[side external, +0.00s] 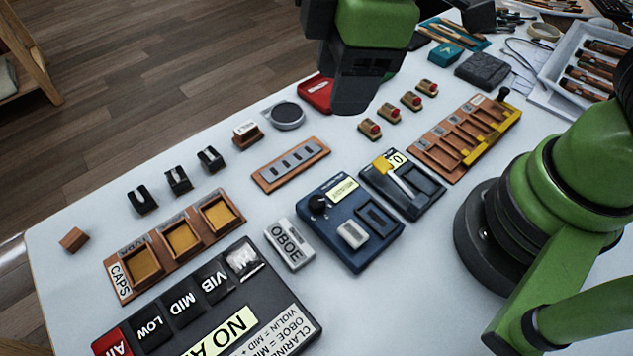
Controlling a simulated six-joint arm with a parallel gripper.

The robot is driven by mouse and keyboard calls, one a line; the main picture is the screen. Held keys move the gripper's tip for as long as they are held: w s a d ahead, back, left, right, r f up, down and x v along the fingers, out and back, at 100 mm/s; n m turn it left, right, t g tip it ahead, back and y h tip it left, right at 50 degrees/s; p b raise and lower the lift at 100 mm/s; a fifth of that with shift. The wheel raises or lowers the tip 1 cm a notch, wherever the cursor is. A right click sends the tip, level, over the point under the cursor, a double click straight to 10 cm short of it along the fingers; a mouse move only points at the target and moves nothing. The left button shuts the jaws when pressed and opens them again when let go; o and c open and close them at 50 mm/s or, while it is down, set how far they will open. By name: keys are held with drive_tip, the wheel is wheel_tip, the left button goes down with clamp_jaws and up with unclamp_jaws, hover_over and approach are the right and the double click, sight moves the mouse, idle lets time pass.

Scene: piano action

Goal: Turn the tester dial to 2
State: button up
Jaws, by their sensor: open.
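The blue tester box (340,252) sits on the white table, centre right. Its black round dial (318,204) is at the box's upper left corner, beside a pale yellow label (343,189) too small to read. The dial's setting cannot be made out. A white block (352,235) and a dark slot (374,215) are also on the box. My gripper (353,108) is open and appears above the table, higher in the picture than the dial and apart from it. Its fingers are seen end-on and hardly separable. No held object shows.
A grey OBOE block (289,244) is just left. A wooden strip with grey slots (290,165) and a red case (316,93) lie behind. My arm's base fills the right.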

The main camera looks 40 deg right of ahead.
sight(317, 201)
drive_tip(key=a+f+n, duration=0.1)
drive_tip(key=f, duration=0.4)
drive_tip(key=a+f+n, duration=0.2)
drive_tip(key=f, duration=0.4)
drive_tip(key=s+a+f+n+g+h, duration=0.1)
drive_tip(key=f+n, duration=0.1)
drive_tip(key=f, duration=0.4)
drive_tip(key=shift+a, duration=0.2)
drive_tip(key=c, duration=0.9)
